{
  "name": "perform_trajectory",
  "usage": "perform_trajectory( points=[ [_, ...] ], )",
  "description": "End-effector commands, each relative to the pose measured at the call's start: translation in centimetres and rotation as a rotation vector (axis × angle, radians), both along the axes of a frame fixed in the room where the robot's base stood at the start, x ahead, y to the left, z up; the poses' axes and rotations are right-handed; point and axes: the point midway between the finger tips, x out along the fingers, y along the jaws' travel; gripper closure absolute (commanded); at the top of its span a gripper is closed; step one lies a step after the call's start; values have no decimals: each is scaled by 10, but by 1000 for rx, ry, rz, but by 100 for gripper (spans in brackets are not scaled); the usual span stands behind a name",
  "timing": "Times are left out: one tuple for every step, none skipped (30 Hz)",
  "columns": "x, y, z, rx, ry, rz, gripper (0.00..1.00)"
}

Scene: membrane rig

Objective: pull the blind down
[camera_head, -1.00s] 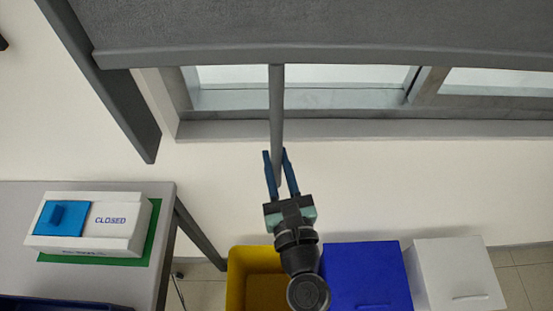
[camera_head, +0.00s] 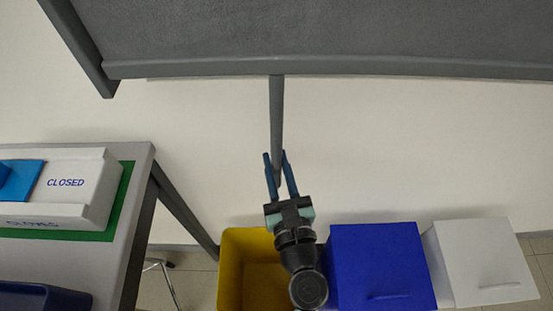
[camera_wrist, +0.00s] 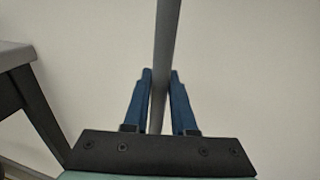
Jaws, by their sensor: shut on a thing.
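The grey blind (camera_head: 330,30) fills the top of the head view, and its bottom bar (camera_head: 400,67) now hangs over the window opening. A grey pull rod (camera_head: 277,115) hangs straight down from the bar. My gripper (camera_head: 279,170) has its blue fingers on either side of the rod's lower end and is shut on it. In the wrist view the rod (camera_wrist: 165,45) runs up between the two fingers (camera_wrist: 160,90). The window glass is hidden behind the blind.
A grey table (camera_head: 135,190) at the left bears a white box marked CLOSED (camera_head: 85,190) on a green mat (camera_head: 123,190) and a dark blue tray (camera_head: 45,297). Below stand a yellow bin (camera_head: 232,265), a blue box (camera_head: 380,262) and a white box (camera_head: 480,260).

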Motion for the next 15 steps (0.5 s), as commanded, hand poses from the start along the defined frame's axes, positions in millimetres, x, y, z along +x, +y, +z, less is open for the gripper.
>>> perform_trajectory(
  points=[
    [-1, 0, -12, 0, 4, 0, 100],
    [-1, 0, -14, 0, 4, 0, 100],
    [-1, 0, -16, 0, 4, 0, 100],
    [-1, 0, -18, 0, 4, 0, 100],
    [-1, 0, -19, 0, 4, 0, 100],
    [-1, 0, -20, -1, 4, 0, 100],
    [-1, 0, -20, -1, 4, 0, 100],
    [-1, 0, -21, -1, 4, 0, 100],
    [-1, 0, -21, -1, 5, 0, 100],
    [-1, 0, -21, -1, 6, -1, 100],
    [-1, 0, -22, -1, 6, -1, 100],
    [-1, 0, -22, -1, 7, -1, 100],
    [-1, 0, -22, -1, 7, -1, 100],
    [-1, 0, -22, -2, 8, -1, 100],
    [-1, 0, -23, -1, 9, -1, 100]
  ],
)
